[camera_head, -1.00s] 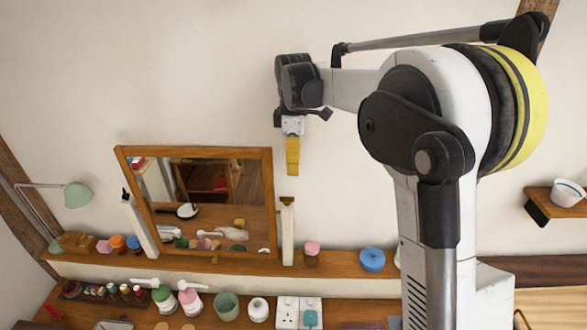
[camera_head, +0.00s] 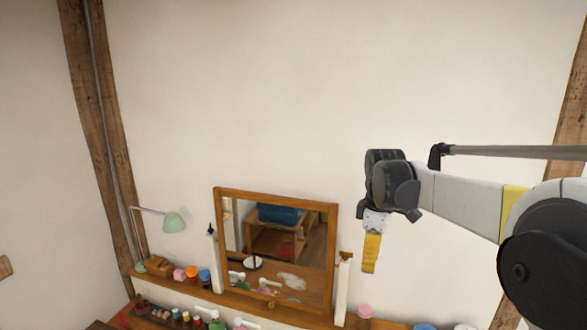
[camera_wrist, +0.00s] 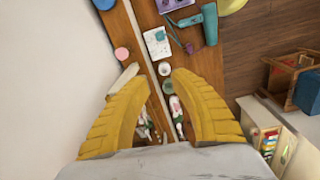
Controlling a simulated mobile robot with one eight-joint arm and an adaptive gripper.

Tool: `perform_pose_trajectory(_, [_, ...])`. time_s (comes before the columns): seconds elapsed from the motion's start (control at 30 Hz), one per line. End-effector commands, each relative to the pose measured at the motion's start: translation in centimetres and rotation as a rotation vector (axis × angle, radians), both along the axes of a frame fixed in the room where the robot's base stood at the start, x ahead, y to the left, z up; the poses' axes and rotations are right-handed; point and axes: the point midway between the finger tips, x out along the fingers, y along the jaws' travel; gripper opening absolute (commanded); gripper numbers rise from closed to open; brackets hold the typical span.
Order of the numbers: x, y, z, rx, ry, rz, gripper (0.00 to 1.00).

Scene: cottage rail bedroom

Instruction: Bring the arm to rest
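My gripper (camera_head: 371,254) hangs from the arm's end on the right in the head view, its yellow fingers pointing down in front of the pale wall. In the wrist view my gripper (camera_wrist: 154,80) shows two yellow fingers spread well apart, with nothing between their tips. The dresser top and its small items lie below, apart from the fingers. The arm reaches in from the right edge in the head view.
A wood-framed mirror (camera_head: 276,247) stands left of the gripper on a shelf, with a green lamp (camera_head: 173,222) farther left. Several bottles and jars line the shelf. A teal hair dryer (camera_wrist: 209,22) lies on the dresser. The wall above is bare.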

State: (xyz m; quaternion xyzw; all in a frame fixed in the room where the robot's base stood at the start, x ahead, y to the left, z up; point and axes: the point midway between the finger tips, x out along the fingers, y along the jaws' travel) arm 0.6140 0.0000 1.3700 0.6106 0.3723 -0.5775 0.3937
Motion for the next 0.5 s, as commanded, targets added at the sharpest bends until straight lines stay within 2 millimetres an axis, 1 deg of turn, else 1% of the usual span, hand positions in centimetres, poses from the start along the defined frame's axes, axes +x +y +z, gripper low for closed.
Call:
perform_pose_trajectory(0.03, [-0.7,0.0,-0.9,0.002,-0.014,-0.027,0.28])
perform_pose_trajectory(0.17, [-2.6,0.0,-1.6,0.009,-0.056,-0.108,0.28])
perform_pose_trajectory(0.27, [-4.3,0.0,-2.5,0.019,-0.093,-0.181,0.28])
perform_pose_trajectory(0.37, [-6.6,0.0,-3.9,0.033,-0.137,-0.271,0.28])
perform_pose_trajectory(0.47, [-9.7,0.0,-6.3,0.061,-0.195,-0.389,0.28])
perform_pose_trajectory(0.5, [-11.2,0.0,-7.6,0.076,-0.224,-0.445,0.28])
